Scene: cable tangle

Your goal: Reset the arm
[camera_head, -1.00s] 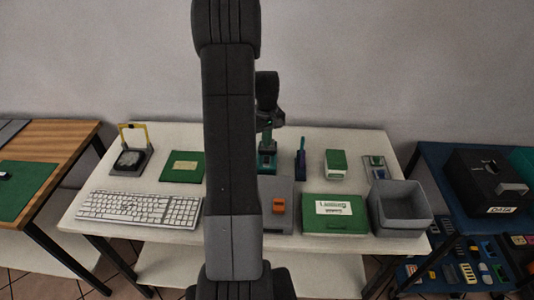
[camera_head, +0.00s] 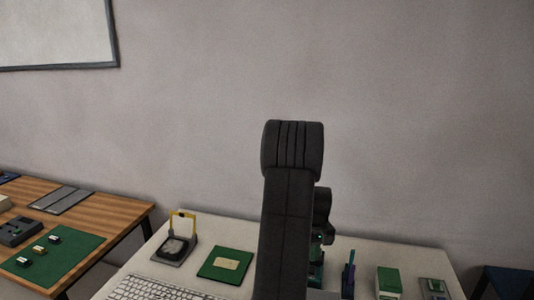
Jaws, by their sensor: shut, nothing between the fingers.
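My arm (camera_head: 292,205) rises in the middle of the head view, its dark upper link standing over the white table. My gripper (camera_head: 317,254) hangs behind and to the right of this link, below the dark wrist. It is shut and empty. The link covers part of it, and its tips are hard to tell from the teal shape under it.
The white table (camera_head: 215,225) holds a yellow-framed stand (camera_head: 182,240), a green board (camera_head: 226,264), a keyboard (camera_head: 160,290), a blue pen-like object (camera_head: 349,275) and a green-and-white box (camera_head: 389,281). A wooden table (camera_head: 110,205) stands left.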

